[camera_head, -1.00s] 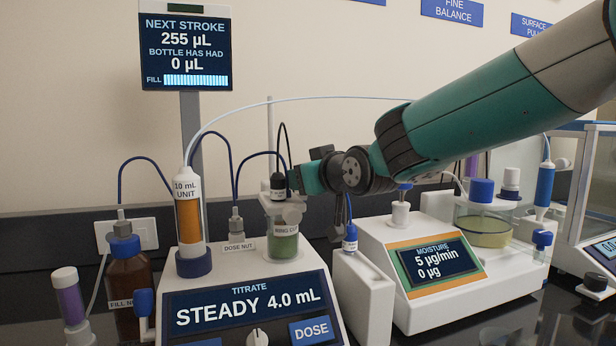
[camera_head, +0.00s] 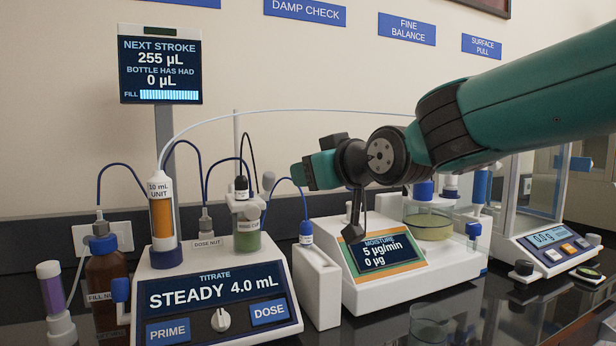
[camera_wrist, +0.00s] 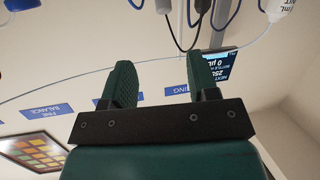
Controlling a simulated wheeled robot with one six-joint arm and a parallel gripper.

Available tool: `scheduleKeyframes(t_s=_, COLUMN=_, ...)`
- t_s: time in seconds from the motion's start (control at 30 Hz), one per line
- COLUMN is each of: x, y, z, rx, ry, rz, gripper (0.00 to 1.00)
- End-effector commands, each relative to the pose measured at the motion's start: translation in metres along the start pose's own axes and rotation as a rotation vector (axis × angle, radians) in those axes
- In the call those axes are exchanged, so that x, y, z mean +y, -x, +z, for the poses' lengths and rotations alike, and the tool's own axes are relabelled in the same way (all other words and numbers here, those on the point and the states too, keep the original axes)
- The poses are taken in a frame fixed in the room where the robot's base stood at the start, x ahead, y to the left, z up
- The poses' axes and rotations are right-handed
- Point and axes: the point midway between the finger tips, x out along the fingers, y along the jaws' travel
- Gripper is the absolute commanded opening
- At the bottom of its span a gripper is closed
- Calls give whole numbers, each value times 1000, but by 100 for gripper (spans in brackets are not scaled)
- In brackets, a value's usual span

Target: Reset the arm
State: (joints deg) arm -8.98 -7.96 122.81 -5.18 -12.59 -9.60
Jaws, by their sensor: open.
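My gripper (camera_head: 300,174) hangs in the air at the end of my teal arm, right of and above the small vial with green contents (camera_head: 247,240) on the titrator (camera_head: 220,296). It points left in the head view and is apart from the vial. In the wrist view its two green fingers (camera_wrist: 158,64) stand apart with nothing between them, against wall and ceiling. My wrist covers part of the moisture meter (camera_head: 410,275) and its screen top.
An amber syringe (camera_head: 162,219), brown bottle (camera_head: 106,275) and thin tubes crowd the left. A white holder with a blue-capped piece (camera_head: 306,235) stands below my gripper. A balance (camera_head: 548,245) is at right. A small glass (camera_head: 428,328) stands in front.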

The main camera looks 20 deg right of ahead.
Motion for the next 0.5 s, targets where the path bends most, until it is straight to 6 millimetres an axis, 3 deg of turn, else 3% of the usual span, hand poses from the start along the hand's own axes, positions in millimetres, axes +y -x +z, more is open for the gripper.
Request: scheduleKeyframes(t_s=0.5, x=-13, y=0, z=-3, rx=2, ry=4, rz=-21, gripper=54)
